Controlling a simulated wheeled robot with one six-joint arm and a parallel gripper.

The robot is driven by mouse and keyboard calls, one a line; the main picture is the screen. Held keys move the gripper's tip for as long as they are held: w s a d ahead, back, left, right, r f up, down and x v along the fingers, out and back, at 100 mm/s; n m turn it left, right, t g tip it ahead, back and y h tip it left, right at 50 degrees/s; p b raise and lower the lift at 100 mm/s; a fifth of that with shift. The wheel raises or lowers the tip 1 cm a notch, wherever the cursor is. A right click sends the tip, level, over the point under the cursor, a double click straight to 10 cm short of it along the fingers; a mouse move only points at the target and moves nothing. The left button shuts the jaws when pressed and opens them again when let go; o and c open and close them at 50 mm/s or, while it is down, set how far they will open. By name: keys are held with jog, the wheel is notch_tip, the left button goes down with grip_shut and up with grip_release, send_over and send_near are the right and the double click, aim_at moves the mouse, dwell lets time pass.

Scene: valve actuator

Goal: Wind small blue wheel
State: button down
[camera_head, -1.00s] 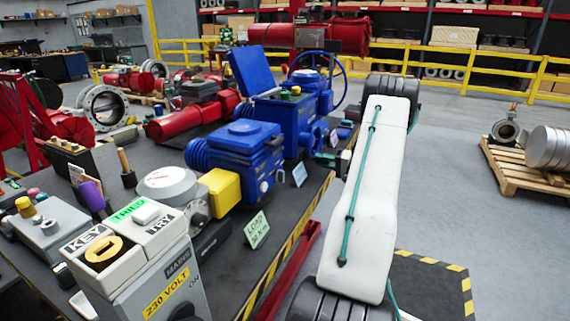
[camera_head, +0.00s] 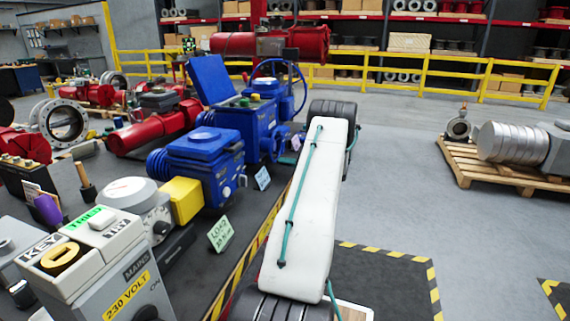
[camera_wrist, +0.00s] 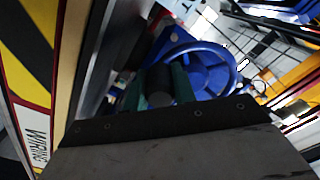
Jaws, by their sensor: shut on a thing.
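In the wrist view a blue spoked wheel (camera_wrist: 208,70) fills the upper middle, just beyond my fingers. My gripper (camera_wrist: 160,88), with two teal fingers, is shut on a dark round handle (camera_wrist: 158,96) in front of the wheel's left part. The handle's end faces the camera. Where it joins the wheel is hidden. In the head view the blue actuator (camera_head: 225,120) stands on the dark bench. My arm's white link covers part of the space beside it, and my gripper cannot be made out there.
A larger blue handwheel (camera_head: 298,95) stands at the actuator's far end. A yellow block (camera_head: 182,199), a grey control box (camera_head: 110,270) and a green label card (camera_head: 220,234) sit nearer on the bench. Right of my arm the floor is open up to a pallet (camera_head: 490,168).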

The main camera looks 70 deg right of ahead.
jog(key=shift+s+d, duration=0.15)
jog(key=shift+s, duration=0.1)
jog(key=c, duration=1.4)
grip_release()
jog(key=shift+o, duration=1.3)
jog(key=shift+s+d, duration=0.15)
jog(key=shift+s, duration=0.05)
jog(key=shift+w+a, duration=0.2)
jog(key=shift+w, duration=0.05)
jog(key=s, duration=0.7)
jog(key=shift+s+d, duration=0.15)
jog(key=shift+s, duration=0.25)
